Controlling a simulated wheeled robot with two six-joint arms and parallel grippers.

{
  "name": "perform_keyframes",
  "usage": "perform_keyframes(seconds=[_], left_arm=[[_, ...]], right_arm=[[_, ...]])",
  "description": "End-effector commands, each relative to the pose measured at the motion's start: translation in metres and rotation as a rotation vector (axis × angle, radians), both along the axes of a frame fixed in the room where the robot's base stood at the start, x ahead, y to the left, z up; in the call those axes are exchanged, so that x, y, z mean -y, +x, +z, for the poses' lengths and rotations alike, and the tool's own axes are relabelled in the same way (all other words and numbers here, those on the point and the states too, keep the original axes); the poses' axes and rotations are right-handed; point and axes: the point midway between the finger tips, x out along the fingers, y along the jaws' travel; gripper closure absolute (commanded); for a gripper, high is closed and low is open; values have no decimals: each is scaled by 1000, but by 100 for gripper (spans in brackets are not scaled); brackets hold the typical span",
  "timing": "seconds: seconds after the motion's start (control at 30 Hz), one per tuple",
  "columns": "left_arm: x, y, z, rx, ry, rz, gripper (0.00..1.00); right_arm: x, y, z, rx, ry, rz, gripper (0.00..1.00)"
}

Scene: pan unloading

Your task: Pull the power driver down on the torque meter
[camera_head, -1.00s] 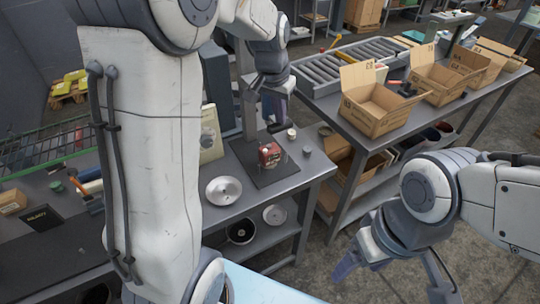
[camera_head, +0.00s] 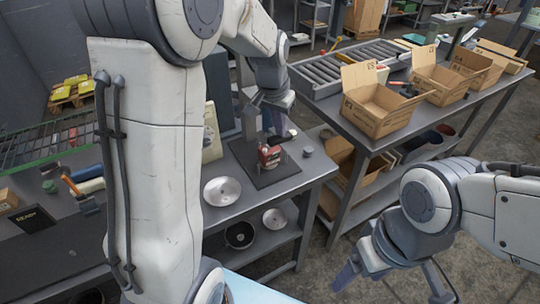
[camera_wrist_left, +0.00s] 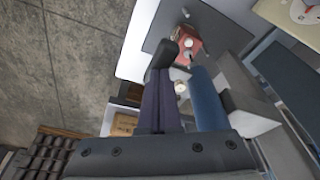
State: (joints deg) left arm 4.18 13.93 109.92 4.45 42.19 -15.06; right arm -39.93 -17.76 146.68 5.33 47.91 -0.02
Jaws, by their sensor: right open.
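The red torque meter (camera_head: 270,156) stands on a dark mat on the grey bench in the head view. It also shows near the top of the left wrist view (camera_wrist_left: 188,46). The black handle (camera_head: 281,137) of the power driver extends just above the meter; its rounded end (camera_wrist_left: 164,53) shows by the fingertips in the wrist view. My left gripper (camera_wrist_left: 186,78) is open, pointing down, with a gap between its purple and blue fingers; contact with the handle is unclear. Its arm hides part of the stand. My right gripper (camera_head: 362,272) is open and empty, low at the right.
A shiny round pan (camera_head: 222,191) lies on the bench in front of the mat. More round pans sit on the lower shelf. A second table (camera_head: 350,110) at the right carries open cardboard boxes (camera_head: 375,108) and a roller conveyor (camera_head: 340,65). The floor between the tables is open.

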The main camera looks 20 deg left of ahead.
Motion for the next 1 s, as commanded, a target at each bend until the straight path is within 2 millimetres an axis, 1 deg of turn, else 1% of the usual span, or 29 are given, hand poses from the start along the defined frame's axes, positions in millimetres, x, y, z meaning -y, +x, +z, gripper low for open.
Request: perform_keyframes(seconds=[0.03,0.13,0.17,0.53,1.0], left_arm=[[0,-2,-7,-8,-1,0,100],[0,-2,-12,-7,-1,0,100],[0,-2,-9,-7,-1,0,100],[0,-2,-6,-7,-1,0,100],[0,-2,-9,-7,-1,0,100]], right_arm=[[0,0,-4,0,0,0,24],[0,0,-8,0,0,0,24],[0,0,-5,0,0,0,24],[0,0,-1,0,0,0,24],[0,0,0,0,0,0,24]])
